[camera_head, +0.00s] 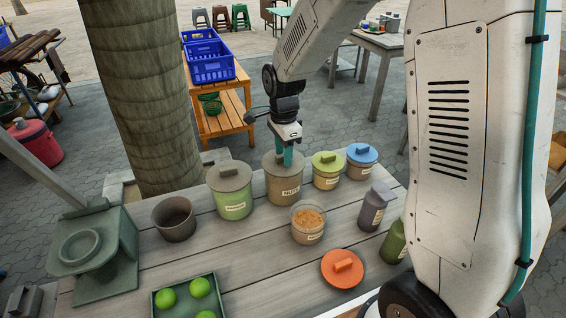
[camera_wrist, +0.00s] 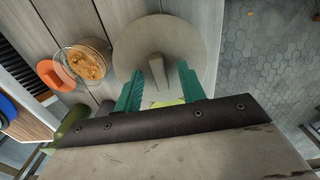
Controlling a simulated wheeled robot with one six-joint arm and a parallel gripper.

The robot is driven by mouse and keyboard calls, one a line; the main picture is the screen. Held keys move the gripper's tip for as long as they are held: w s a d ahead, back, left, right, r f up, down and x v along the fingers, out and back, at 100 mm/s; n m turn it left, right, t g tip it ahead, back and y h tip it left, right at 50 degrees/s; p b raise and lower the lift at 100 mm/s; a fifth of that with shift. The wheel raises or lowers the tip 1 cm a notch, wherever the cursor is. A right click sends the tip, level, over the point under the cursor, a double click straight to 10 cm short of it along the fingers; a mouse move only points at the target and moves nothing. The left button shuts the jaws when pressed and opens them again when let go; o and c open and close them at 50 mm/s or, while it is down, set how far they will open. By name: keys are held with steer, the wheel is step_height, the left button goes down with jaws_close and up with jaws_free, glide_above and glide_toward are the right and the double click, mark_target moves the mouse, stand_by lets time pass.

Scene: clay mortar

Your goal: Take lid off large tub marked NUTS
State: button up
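The large tub marked NUTS (camera_head: 283,188) is tan and stands upright at the back middle of the table. Its grey-brown lid (camera_wrist: 150,40) sits on it, with a raised bar handle (camera_wrist: 185,78) across the top. My gripper (camera_head: 287,157) points down at the lid from above. In the wrist view its two teal fingers (camera_wrist: 172,88) are apart, one on each side of the bar handle, with a visible gap on both sides. In the head view the fingers hide part of the lid and the handle.
A green tub with a grey lid (camera_head: 230,190) stands close on the left. Smaller tubs with a lime lid (camera_head: 327,160) and a blue lid (camera_head: 362,154) stand right. An open tub of orange food (camera_head: 308,219) and an orange lid (camera_head: 343,268) are in front.

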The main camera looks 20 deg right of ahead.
jaws_close()
steer(key=shift+r, duration=0.15)
